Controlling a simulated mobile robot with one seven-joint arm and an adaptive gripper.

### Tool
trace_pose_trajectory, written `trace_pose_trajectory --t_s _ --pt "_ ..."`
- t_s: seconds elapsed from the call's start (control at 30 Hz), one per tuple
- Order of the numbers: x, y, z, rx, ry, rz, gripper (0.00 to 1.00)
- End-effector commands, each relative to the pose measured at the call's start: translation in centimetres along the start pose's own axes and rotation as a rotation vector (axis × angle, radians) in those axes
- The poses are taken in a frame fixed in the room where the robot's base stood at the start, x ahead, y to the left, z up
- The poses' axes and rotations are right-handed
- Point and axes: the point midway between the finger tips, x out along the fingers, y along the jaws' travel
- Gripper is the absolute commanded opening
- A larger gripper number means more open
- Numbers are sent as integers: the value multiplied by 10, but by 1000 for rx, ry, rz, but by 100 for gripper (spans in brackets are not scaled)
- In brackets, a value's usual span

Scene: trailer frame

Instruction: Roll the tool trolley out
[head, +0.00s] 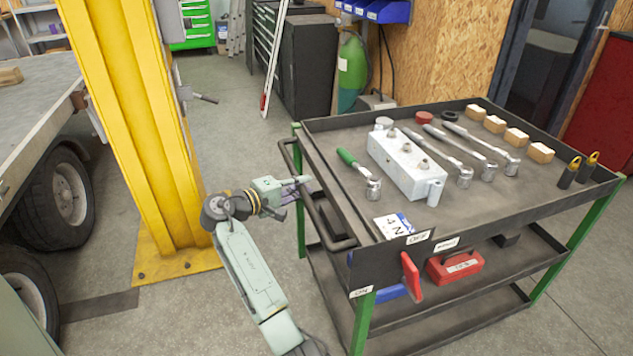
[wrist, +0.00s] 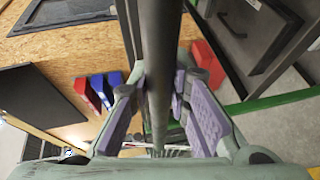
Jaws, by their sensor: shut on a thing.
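The tool trolley (head: 325,175) stands at the right in the head view, with a dark frame, green legs and several shelves. Its dark handle bar (head: 318,205) runs along the left side. My gripper (head: 300,184) is at this handle, near its middle. In the wrist view the handle bar (wrist: 158,70) passes between the purple-padded fingers of my gripper (wrist: 160,105), which are closed around it. The top tray carries a grey metal block (head: 405,165), several ratchet-like tools and several wooden blocks. The head view partly hides the fingertips.
A yellow post (head: 135,130) with a bolted base plate stands left of my arm. A trailer bed (head: 35,95) with wheels is at the far left. A green gas cylinder (head: 352,65) and dark cabinet (head: 305,65) stand behind the trolley. Grey floor is clear between post and cabinet.

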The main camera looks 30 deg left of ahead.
Motion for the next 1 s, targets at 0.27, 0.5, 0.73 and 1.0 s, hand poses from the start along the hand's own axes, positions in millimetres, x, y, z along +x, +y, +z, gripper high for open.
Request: trace_pose_trajectory --t_s 0.27,0.5,0.73,1.0 --pt "-18 -4 -8 0 0 0 0" --pt "-21 -5 -9 1 0 0 0" --pt "-21 -4 -9 2 -1 0 0" --pt "-21 -4 -9 1 -1 1 34"
